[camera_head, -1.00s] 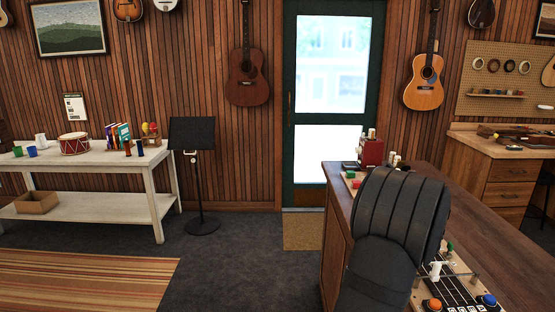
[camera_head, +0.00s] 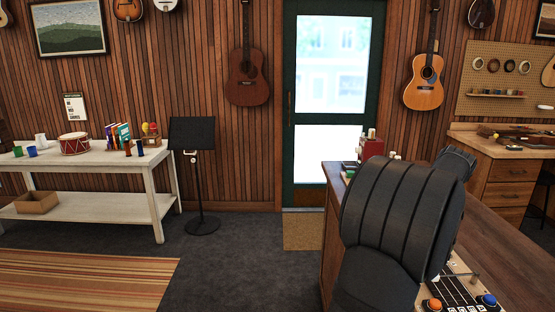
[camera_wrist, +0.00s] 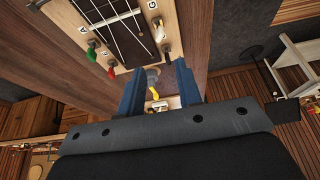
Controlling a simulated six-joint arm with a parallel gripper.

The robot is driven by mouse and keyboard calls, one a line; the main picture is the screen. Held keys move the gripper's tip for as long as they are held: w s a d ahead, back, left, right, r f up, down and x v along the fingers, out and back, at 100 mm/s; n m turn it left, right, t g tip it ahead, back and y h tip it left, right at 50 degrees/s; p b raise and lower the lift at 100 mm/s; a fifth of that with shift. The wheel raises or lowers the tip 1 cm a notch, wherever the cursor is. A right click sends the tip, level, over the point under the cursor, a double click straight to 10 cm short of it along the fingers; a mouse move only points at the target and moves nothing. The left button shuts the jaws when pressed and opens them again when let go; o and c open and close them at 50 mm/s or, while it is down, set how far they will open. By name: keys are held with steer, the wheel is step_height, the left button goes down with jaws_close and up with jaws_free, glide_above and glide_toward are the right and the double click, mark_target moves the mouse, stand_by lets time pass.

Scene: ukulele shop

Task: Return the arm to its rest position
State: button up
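My arm (camera_head: 402,225), a black ribbed link, rises over the wooden counter at the right in the head view. It hides my gripper there. In the wrist view my gripper (camera_wrist: 158,92) shows two dark blue fingers standing apart. Small pale and yellow items show between and beyond them; none is clearly gripped. A board with strings and coloured pegs (camera_wrist: 123,30) lies above the fingers in the wrist view. Its lower end (camera_head: 462,293), with orange and blue knobs, shows beside my arm in the head view.
The wooden counter (camera_head: 507,255) runs along the right. A red box (camera_head: 371,148) stands at its far end, partly hidden by my arm. A white table (camera_head: 100,157) with a drum stands at the left. A black music stand (camera_head: 192,133) stands beside it, with clear floor in front.

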steer(key=shift+s, duration=0.2)
steer(key=c, duration=0.5)
steer(key=s+f+g, duration=0.1)
steer(key=s, duration=0.3)
steer(key=s+f+g, duration=0.1)
steer(key=s+g, duration=0.1)
steer(key=s, duration=0.3)
steer(key=s+f+g, duration=0.1)
steer(key=s, duration=0.3)
steer(key=shift+s+f+g, duration=0.25)
steer(key=shift+s+g, duration=0.05)
jaws_close()
steer(key=shift+f, duration=3.2)
